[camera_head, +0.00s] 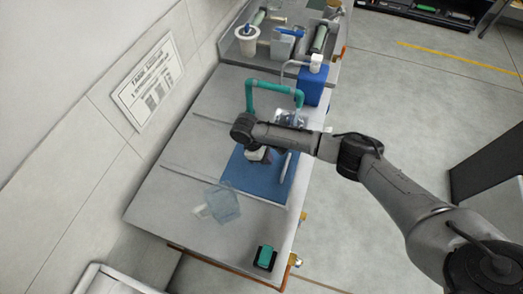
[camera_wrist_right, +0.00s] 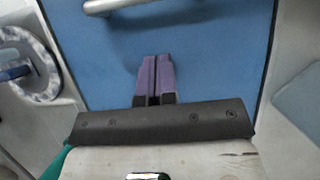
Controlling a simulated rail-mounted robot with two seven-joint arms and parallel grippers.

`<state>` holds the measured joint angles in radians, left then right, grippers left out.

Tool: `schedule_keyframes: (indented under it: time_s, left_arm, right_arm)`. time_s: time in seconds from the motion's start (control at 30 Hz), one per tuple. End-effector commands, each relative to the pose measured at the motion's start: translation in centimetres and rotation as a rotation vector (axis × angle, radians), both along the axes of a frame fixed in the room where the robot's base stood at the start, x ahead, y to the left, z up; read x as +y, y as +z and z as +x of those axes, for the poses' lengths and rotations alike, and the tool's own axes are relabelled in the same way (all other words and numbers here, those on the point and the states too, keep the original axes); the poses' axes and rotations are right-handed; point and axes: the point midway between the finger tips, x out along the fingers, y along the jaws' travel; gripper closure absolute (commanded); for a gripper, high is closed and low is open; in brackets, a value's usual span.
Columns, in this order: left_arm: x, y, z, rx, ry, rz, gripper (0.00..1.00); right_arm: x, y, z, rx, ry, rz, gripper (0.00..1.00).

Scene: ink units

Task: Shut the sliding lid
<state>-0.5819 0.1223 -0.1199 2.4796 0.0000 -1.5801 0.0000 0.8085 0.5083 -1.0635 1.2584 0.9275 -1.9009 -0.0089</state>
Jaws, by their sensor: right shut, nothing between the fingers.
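The sliding lid is a flat blue panel (camera_head: 262,183) on the grey worktop, partly covered by my right arm in the head view. Its silver bar handle (camera_head: 285,166) stands near its right side. In the right wrist view the blue panel (camera_wrist_right: 215,60) fills the middle, and the handle (camera_wrist_right: 115,5) is cut by the top edge. My right gripper (camera_wrist_right: 155,58) is shut and empty over the panel, with the handle ahead of and apart from its purple fingertips. Whether the fingertips touch the panel cannot be told. My left gripper is not in view.
Thin rails (camera_head: 180,172) run across the worktop (camera_head: 160,195). A clear bluish tray (camera_head: 222,204) lies near the panel. A teal pipe frame (camera_head: 274,86) and a blue box (camera_head: 312,86) stand behind my arm. A green button box (camera_head: 265,257) sits at the front.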

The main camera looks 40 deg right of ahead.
Motion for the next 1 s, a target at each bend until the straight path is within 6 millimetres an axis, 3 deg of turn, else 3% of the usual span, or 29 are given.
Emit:
schedule_keyframes:
  time_s: [0.3, 0.83, 1.0]
  left_arm:
    - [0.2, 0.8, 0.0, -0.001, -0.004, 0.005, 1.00]
    - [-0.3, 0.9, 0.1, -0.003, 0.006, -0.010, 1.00]
    - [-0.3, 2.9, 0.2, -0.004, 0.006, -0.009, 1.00]
  right_arm:
    - [-2.0, 0.6, -2.7, -0.001, 0.000, -0.001, 1.00]
    - [-2.4, 0.7, -3.3, -0.001, 0.000, -0.001, 1.00]
    - [-3.8, 1.2, -4.5, 0.003, -0.024, -0.001, 1.00]
